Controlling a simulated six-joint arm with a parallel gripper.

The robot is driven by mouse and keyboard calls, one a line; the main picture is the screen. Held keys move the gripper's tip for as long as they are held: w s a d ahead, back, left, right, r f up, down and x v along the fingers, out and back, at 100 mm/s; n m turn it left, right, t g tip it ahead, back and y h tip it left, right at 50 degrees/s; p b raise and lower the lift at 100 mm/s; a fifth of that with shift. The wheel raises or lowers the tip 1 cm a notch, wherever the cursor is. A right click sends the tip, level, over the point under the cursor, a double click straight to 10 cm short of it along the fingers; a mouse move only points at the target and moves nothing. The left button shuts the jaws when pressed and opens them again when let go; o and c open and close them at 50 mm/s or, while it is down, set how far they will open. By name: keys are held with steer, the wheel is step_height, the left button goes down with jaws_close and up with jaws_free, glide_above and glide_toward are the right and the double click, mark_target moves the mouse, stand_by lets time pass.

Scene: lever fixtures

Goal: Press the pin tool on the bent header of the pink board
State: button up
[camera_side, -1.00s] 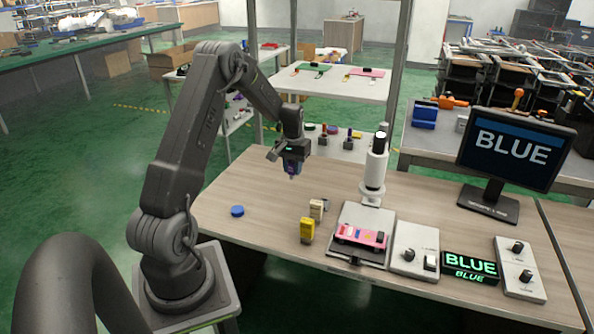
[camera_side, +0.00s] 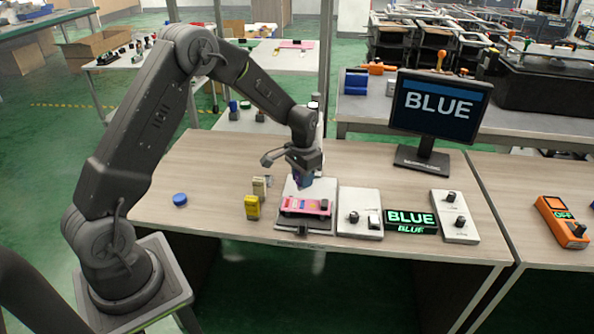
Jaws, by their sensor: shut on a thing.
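The pink board (camera_side: 318,208) lies on a dark plate of the pale stand (camera_side: 323,189) near the table's front edge. It carries several small coloured parts; which one is the bent header is too small to tell. My gripper (camera_side: 304,181) is just above the back of the board, pointing down. It is shut on a small dark purple-blue tool (camera_side: 303,183), seemingly the pin tool. I cannot tell whether its tip touches the board. My gripper and wrist hide part of the stand and the upright white column behind.
A yellow block (camera_side: 252,207) and a beige block (camera_side: 260,187) stand left of the board. A blue disc (camera_side: 180,199) lies farther left. Right are knob boxes (camera_side: 360,212), a green BLUE sign (camera_side: 411,220) and a BLUE monitor (camera_side: 437,105). The left tabletop is mostly clear.

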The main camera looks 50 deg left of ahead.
glide_above(302, 204)
steer(key=shift+w+a+f, duration=0.1)
steer(key=shift+f, duration=2.3)
steer(key=shift+f, duration=0.6)
steer(key=shift+r, duration=3.6)
